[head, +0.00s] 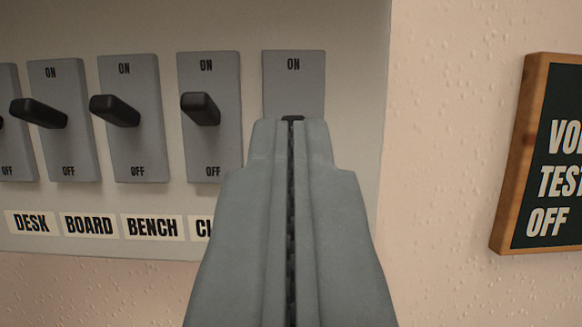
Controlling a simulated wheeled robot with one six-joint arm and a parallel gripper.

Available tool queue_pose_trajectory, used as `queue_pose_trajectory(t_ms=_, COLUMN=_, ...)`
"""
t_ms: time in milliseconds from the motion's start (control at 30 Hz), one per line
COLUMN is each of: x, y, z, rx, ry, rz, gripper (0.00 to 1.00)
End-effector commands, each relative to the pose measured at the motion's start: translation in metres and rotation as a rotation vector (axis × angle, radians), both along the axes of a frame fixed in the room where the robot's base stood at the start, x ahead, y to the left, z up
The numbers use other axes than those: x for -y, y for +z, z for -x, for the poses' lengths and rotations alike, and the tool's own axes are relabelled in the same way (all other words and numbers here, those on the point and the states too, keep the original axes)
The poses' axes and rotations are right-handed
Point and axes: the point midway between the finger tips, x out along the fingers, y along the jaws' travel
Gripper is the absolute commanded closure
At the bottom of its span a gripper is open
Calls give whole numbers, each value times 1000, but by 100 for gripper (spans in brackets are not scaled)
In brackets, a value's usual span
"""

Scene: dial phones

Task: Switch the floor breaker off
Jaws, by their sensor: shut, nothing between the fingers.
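No label reading FLOOR shows in the head view. The rightmost breaker (293,88) is a grey plate with ON at its top. Its lower part and any label under it are hidden behind my gripper (291,124). My gripper is shut, its two grey fingers together, with the tips in front of this plate. A small dark piece, perhaps the lever's edge, shows just above the tips. I cannot tell whether the tips touch it, or which way that lever points.
Several like breakers with black levers stand to the left, the nearest one (226,130) close beside my gripper. Labels below read DESK (31,223), BOARD, BENCH and a partly covered one starting "CL". A wood-framed dark sign (550,190) hangs right; bare wall lies between.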

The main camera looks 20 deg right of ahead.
Motion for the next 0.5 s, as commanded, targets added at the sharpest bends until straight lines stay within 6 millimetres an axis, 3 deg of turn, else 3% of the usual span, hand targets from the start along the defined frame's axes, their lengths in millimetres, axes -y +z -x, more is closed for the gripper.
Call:
queue_pose_trajectory(t_ms=200, x=-4, y=-15, z=15, rx=0, ry=0, rz=0, gripper=100)
queue_pose_trajectory(t_ms=500, x=-5, y=-18, z=18, rx=0, ry=0, rz=0, gripper=100)
